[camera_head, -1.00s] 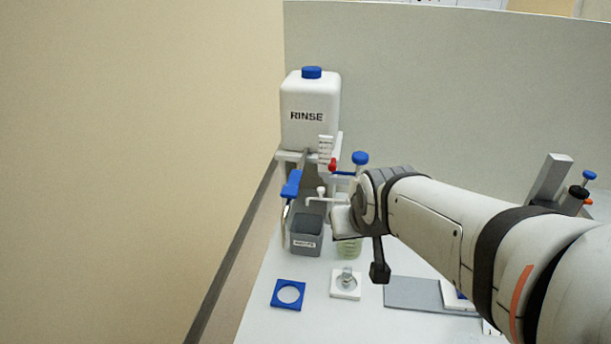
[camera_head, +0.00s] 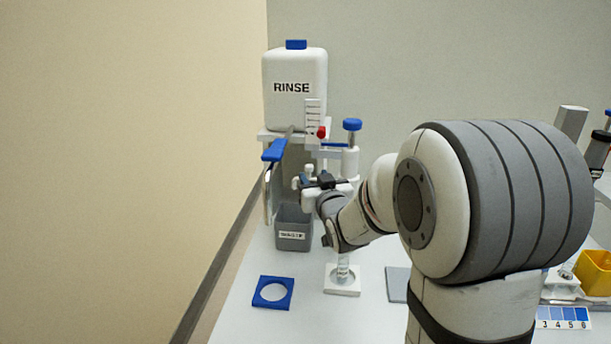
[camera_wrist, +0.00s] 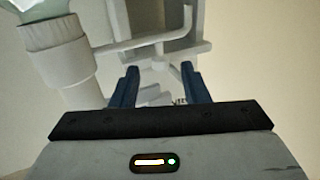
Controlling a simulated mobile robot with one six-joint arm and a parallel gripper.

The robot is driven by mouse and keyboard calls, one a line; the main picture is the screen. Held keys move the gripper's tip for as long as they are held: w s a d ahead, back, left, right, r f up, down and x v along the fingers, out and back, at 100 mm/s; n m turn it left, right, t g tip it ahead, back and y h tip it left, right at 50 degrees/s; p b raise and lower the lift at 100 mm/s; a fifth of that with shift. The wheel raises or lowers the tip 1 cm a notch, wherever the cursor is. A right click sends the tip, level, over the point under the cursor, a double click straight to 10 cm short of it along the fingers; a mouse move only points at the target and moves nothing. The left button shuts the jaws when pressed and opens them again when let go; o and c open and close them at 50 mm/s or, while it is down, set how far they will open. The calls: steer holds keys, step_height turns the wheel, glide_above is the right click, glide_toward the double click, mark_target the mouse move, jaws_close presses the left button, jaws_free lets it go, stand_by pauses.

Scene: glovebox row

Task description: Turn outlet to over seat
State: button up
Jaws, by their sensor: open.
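The outlet is a thin white tube with a small upright knob (camera_head: 308,170), just above and behind the grey waste bin (camera_head: 293,243) in the head view. The wrist view shows the outlet tube (camera_wrist: 125,46) running across from a thick white column, with a white stub between and beyond my fingertips. My gripper (camera_wrist: 160,82) is open, its two dark blue fingers apart; I cannot tell whether they touch it. In the head view my gripper (camera_head: 318,183) is beside the outlet, partly hiding it. A white square seat (camera_head: 342,290) bearing a clear cylinder is on the bench in front.
A white RINSE tank (camera_head: 293,92) with a blue cap stands behind, with a red knob (camera_head: 321,132) and blue-handled parts below. A blue square ring (camera_head: 272,293) lies at front left. A grey plate (camera_head: 397,284) and a yellow container (camera_head: 594,270) are to the right.

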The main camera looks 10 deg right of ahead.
mark_target(307, 166)
steer(key=w, duration=0.7)
steer(key=shift+a, duration=0.3)
jaws_close()
